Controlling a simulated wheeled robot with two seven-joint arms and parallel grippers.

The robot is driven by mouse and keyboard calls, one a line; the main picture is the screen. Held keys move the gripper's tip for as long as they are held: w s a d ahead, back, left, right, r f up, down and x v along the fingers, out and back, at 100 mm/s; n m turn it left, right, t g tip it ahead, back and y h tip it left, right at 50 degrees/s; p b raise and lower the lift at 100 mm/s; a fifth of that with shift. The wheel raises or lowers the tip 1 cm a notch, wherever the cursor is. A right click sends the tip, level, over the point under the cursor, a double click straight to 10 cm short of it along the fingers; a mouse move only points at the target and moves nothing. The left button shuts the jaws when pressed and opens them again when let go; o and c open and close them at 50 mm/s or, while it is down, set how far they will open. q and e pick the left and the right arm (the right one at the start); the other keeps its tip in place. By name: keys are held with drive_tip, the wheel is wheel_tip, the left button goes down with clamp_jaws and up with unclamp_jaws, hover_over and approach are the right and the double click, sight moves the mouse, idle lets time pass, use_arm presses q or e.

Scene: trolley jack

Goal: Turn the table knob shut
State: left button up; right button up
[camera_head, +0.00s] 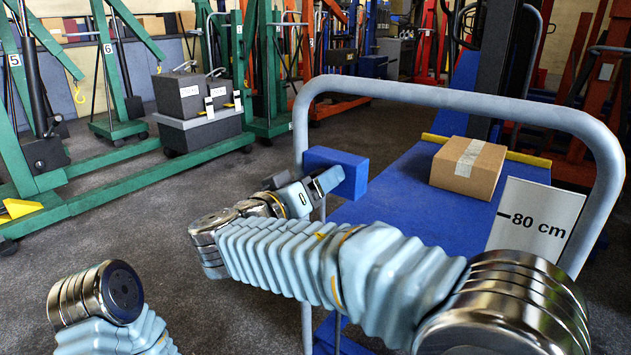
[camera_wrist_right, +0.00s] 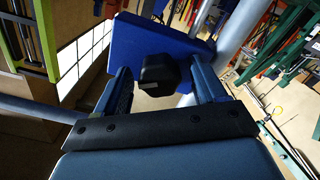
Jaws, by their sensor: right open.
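The black knob (camera_wrist_right: 158,76) sits on the face of a blue block (camera_wrist_right: 140,36) in the right wrist view. The blue block also shows in the head view (camera_head: 346,172), at the left upright of the grey handle frame. My right gripper (camera_head: 303,186) is at the block's near side. In the right wrist view its two fingers (camera_wrist_right: 160,68) are apart, one on each side of the knob, with visible gaps. I cannot make out the knob in the head view. My left arm shows only at the lower left; its gripper is out of view.
The grey tubular handle (camera_head: 440,95) arches over the blue table (camera_head: 410,195). A cardboard box (camera_head: 468,168) and a white "80 cm" sign (camera_head: 535,225) are at the table. Green lifting frames stand at the left. The floor (camera_head: 130,215) between is clear.

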drive_tip(key=c, duration=1)
drive_tip(key=shift+c, duration=0.2)
drive_tip(key=shift+n, duration=1.3)
drive_tip(key=n, duration=0.2)
drive_tip(key=shift+n+p, duration=0.4)
drive_tip(key=n+p, duration=0.2)
drive_tip(key=n, duration=0.2)
drive_tip(key=shift+a+n, duration=0.1)
drive_tip(key=shift+n, duration=0.3)
drive_tip(key=shift+n+p, duration=0.55)
drive_tip(key=shift+n, duration=0.35)
drive_tip(key=shift+f, duration=0.1)
